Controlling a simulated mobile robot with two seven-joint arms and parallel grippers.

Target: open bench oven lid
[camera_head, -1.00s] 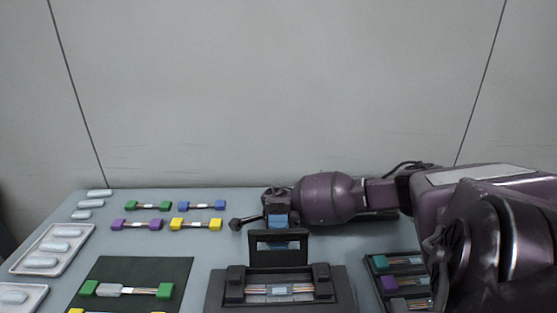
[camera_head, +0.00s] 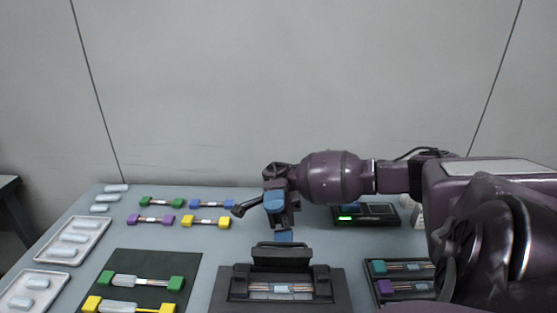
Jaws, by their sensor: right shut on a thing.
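The bench oven (camera_head: 230,295) is the black unit at the front centre. Its lid (camera_head: 281,258) stands raised at the back edge and leans away. A fibre piece (camera_head: 281,288) with a pale middle lies in the open trough below it. My right gripper (camera_head: 284,237), with blue parts, comes from the right and points down behind the lid's top edge. It is shut on the lid; the contact itself is partly hidden. My left gripper is not in view.
A dark tray (camera_head: 372,290) is at the right. A dark mat (camera_head: 190,266) with fibre pieces lies left of the oven. Pale trays (camera_head: 98,224) and several colour-ended pieces (camera_head: 160,203) are further left.

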